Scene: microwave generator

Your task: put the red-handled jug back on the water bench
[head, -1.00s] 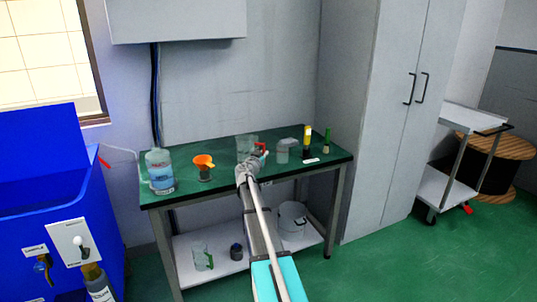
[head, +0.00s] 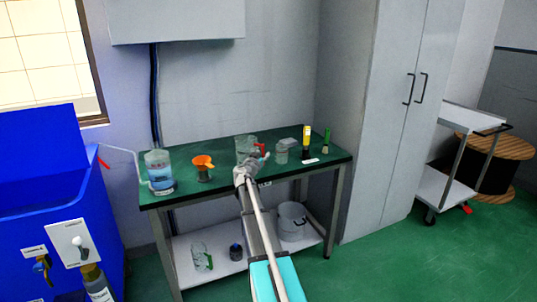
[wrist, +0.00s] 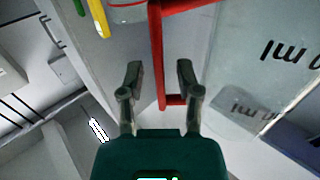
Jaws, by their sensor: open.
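The clear jug (head: 245,146) with a red handle (head: 260,150) appears at the back middle of the green-topped bench (head: 220,194). My arm hides its lower part, so I cannot tell whether its base touches the bench. My gripper (head: 250,165) is at its front, close to the handle. In the wrist view, which looks upside down, my gripper (wrist: 160,78) is open. The red handle (wrist: 157,55) runs between its two fingers, with a gap on either side. The jug's clear wall (wrist: 235,60) with "ml" marks fills the right.
On the bench, a clear water container (head: 158,172) and an orange funnel (head: 203,163) stand to the left. A small beaker (head: 281,152) and yellow (head: 306,143) and green (head: 326,141) bottles stand to the right. A lower shelf (head: 215,264) holds a green-handled jug and a bucket (head: 291,221).

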